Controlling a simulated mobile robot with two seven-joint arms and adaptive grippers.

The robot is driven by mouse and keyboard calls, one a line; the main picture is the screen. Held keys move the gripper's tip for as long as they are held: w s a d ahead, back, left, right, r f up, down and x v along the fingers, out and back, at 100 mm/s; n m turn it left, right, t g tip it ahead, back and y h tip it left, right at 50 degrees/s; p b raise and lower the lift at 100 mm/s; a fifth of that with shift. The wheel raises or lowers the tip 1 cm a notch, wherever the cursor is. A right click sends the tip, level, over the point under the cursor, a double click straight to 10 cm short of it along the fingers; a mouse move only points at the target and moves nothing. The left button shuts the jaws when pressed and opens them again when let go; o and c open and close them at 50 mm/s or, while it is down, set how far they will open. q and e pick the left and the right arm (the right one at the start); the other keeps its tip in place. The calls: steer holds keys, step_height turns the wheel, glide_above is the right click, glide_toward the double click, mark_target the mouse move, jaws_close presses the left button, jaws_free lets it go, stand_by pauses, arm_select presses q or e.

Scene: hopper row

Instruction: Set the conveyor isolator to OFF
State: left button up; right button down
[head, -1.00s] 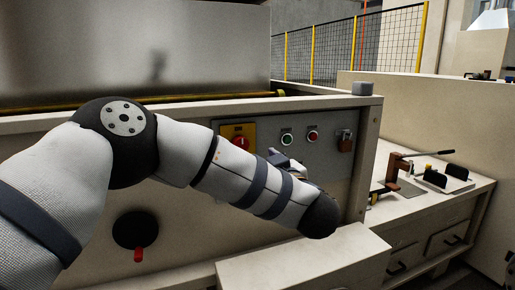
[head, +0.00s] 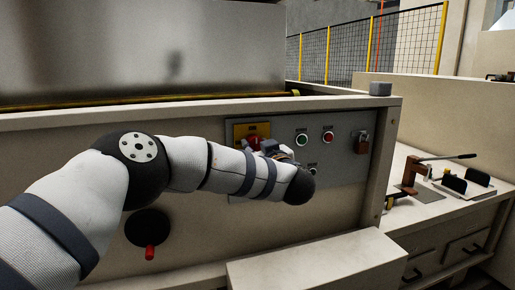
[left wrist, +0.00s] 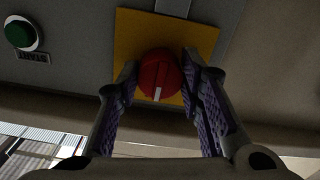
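The isolator is a red round knob (left wrist: 160,76) with a white mark on a yellow plate (left wrist: 128,38). In the head view the plate (head: 238,131) sits at the left of the grey control panel, and the knob is partly behind my gripper. My left gripper (head: 268,147) is at the knob. In the left wrist view its two fingers are spread, one on each side of the knob, and the knob lies between their tips. The white mark points toward the bottom of that picture. I cannot tell whether the fingers touch the knob.
A black round fitting with a red handle (head: 150,252) is lower left. A bench (head: 420,212) with a lever tool is at right.

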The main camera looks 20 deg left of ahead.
arm_select(q)
steer(key=shift+n, duration=0.4)
steer(key=n, duration=0.4)
steer(key=shift+d, duration=0.1)
steer(key=n, duration=0.4)
steer(key=shift+n+p, duration=0.3)
steer(key=n, duration=0.4)
steer(key=shift+r, duration=0.1)
steer(key=shift+n, duration=2.2)
steer(key=shift+r, duration=0.1)
steer(key=o, duration=1.1)
steer(key=shift+w+d, duration=0.1)
steer(key=shift+o, duration=0.2)
